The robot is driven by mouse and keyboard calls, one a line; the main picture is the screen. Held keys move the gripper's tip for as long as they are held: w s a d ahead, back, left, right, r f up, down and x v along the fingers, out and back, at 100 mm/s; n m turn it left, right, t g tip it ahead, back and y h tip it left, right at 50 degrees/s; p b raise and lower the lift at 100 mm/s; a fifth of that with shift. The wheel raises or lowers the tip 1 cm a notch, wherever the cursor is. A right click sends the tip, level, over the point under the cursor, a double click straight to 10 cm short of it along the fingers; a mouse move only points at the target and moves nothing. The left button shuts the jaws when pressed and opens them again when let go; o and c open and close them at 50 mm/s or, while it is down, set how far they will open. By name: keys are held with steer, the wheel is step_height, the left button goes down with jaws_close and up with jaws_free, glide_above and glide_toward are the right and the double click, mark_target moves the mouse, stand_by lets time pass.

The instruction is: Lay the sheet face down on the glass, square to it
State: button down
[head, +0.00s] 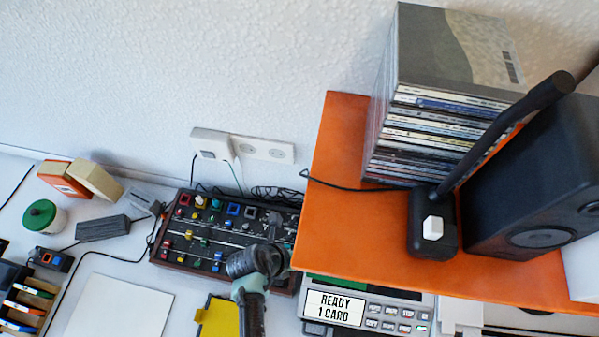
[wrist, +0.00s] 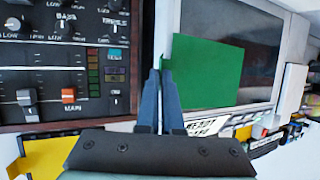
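A plain green sheet (wrist: 207,72) shows in the wrist view over the lower left of a dark glass (wrist: 232,28) in a pale frame. The sheet's edges look slightly turned from the frame's, and its left edge reaches the frame's left side. A strip of green (head: 338,284) shows below the orange shelf in the head view, above the machine's READY display. My gripper (wrist: 160,74) has its fingertips nearly together at the sheet's left edge. I see no sheet clearly pinched between them. Whether the sheet touches the glass is hard to tell.
The orange shelf (head: 335,190), with disc cases (head: 435,125) and a black speaker (head: 540,185), overhangs the machine (head: 395,310). A mixer (head: 215,240) stands to its left. A yellow item (head: 218,318) and a white pad (head: 120,305) lie in front.

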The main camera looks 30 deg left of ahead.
steer(key=shift+f, duration=0.1)
steer(key=c, duration=1)
jaws_free()
steer(key=v, duration=1.3)
steer(key=shift+s, duration=0.1)
